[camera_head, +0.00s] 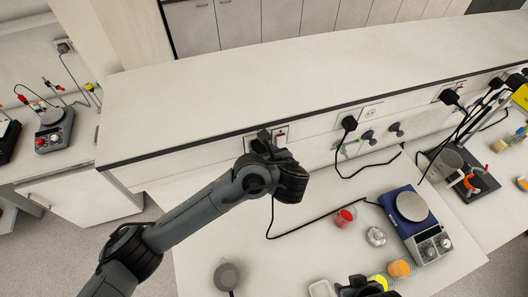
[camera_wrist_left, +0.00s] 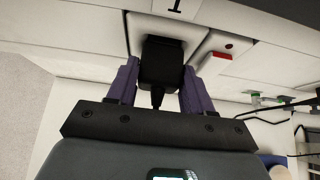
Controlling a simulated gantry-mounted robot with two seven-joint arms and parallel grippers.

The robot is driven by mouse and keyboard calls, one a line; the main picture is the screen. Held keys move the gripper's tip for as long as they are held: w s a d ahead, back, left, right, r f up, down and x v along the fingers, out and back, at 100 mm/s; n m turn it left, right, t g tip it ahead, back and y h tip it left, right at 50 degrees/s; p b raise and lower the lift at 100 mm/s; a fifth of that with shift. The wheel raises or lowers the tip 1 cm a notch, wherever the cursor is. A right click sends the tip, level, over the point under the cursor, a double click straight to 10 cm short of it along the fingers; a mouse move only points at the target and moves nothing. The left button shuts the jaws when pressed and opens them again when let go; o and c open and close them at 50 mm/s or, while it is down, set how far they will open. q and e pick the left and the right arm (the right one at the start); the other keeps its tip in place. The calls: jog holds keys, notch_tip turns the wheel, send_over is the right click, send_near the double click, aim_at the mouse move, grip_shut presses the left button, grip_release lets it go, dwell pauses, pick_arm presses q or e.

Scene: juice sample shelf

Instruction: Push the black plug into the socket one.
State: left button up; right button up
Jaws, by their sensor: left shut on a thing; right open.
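The black plug (camera_wrist_left: 161,62) is between the purple fingers of my left gripper (camera_wrist_left: 158,85), its cord end toward the wrist. Its far end is at the white plate of socket one (camera_wrist_left: 200,42), under a "1" label (camera_wrist_left: 176,8). I cannot tell how deep it sits, as its body hides the holes. In the head view my left gripper (camera_head: 268,143) is at the wall strip, by the socket plate with its red switch (camera_head: 281,136), and mostly hides the plug. My right gripper (camera_head: 362,288) is at the bottom edge, partly cut off, open, near the yellow cup.
A black cord (camera_head: 310,221) runs across the bench to the blue hotplate (camera_head: 412,222). A red cup (camera_head: 344,217), a metal weight (camera_head: 376,236) and an orange cup (camera_head: 399,269) stand nearby. Another black plug (camera_head: 349,123) sits further right along the wall strip.

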pick_arm(q)
jog(key=o, duration=1.4)
jog(key=shift+o, duration=0.2)
